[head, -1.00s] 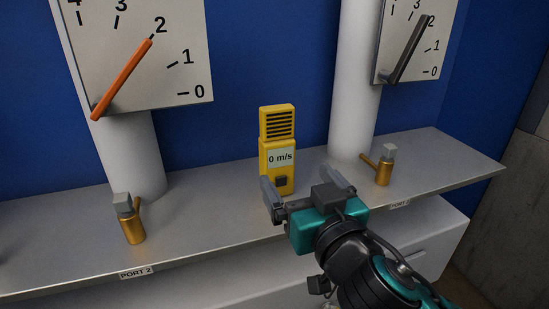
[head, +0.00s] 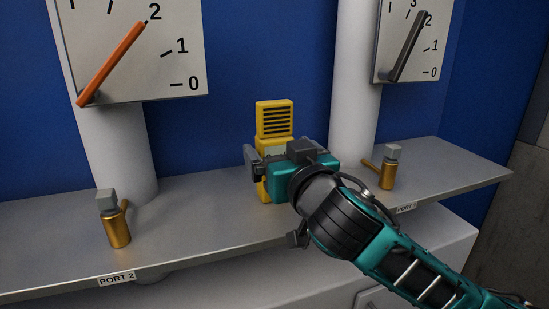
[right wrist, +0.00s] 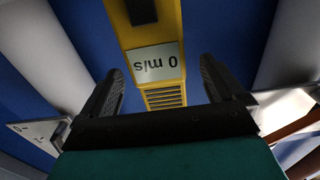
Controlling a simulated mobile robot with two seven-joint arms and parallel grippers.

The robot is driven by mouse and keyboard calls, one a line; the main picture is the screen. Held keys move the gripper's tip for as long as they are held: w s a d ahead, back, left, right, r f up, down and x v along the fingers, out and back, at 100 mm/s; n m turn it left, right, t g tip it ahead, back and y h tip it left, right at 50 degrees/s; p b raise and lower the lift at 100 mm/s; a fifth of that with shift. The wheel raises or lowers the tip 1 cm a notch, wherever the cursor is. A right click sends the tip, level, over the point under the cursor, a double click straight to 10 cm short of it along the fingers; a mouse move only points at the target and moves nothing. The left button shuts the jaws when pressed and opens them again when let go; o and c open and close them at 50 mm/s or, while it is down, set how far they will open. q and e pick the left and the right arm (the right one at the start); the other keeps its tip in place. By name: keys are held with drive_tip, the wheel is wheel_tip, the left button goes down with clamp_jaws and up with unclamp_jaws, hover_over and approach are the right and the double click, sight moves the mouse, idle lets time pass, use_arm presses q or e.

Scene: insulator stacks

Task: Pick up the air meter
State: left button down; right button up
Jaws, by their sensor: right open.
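The air meter (head: 274,119) is a yellow upright block with a dark slotted grille on top. It stands on the grey shelf, and its middle is hidden behind my right gripper (head: 265,152) in the head view. In the right wrist view the air meter (right wrist: 158,62) appears upside down, with its "0 m/s" display and grille showing between the two fingers. My right gripper (right wrist: 160,92) is open, with one finger on each side of the meter and gaps visible at both sides. My left gripper is not in view.
The grey shelf (head: 190,222) carries a brass valve (head: 118,228) at the left and another brass valve (head: 389,173) at the right. White columns (head: 354,90) with dial gauges (head: 130,50) rise behind. A blue wall stands at the back.

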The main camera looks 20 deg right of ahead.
sight(279, 147)
drive_tip(key=shift+w+r, duration=0.15)
drive_tip(key=shift+w, duration=1.65)
drive_tip(key=c, duration=1.3)
